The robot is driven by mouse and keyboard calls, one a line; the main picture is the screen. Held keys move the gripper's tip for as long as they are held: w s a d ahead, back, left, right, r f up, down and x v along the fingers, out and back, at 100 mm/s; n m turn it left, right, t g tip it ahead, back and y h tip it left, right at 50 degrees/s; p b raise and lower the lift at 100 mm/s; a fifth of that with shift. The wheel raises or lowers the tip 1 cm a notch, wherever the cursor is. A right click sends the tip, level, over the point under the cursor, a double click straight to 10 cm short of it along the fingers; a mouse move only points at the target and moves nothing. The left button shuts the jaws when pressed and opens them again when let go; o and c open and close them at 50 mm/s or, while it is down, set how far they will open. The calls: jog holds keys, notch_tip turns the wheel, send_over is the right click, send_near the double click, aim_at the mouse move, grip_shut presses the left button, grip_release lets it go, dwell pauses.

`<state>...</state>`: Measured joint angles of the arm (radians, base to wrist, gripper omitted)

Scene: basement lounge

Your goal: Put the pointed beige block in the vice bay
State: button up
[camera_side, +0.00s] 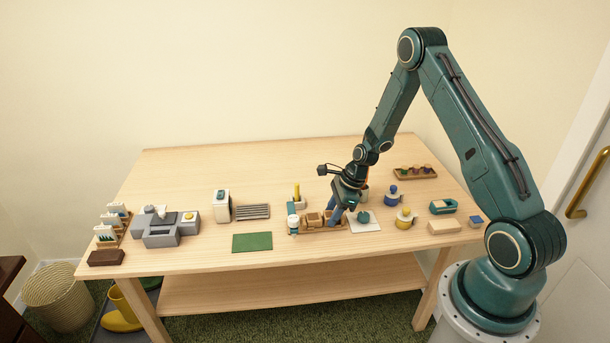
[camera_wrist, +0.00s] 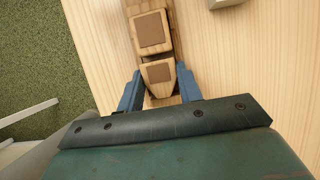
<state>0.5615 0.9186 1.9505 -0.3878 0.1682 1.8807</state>
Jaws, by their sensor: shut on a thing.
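My gripper (camera_side: 336,219) is down at a small wooden tray (camera_side: 309,233) near the table's front middle. In the wrist view its two blue fingers (camera_wrist: 158,91) are shut on a pointed beige block (camera_wrist: 157,73) with a brown square on top. The block sits low in the tray, at its near end in that view. A second beige block (camera_wrist: 151,31) with a brown square lies just beyond it, in the same tray. A grey stepped fixture (camera_side: 161,238), perhaps the vice, stands at the table's left; I cannot make out its bay clearly.
A white bottle (camera_side: 293,222) stands left of the tray and a white plate (camera_side: 371,224) with a teal item right of it. A green mat (camera_side: 252,242), a slatted rack (camera_side: 253,211) and a white dispenser (camera_side: 222,206) lie between tray and fixture.

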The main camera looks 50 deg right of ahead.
jog(key=shift+f, duration=0.2)
jog(key=o, duration=1)
jog(key=shift+c, duration=0.2)
jog(key=shift+r, duration=0.1)
jog(key=v, duration=1.2)
jog(key=shift+r, duration=0.1)
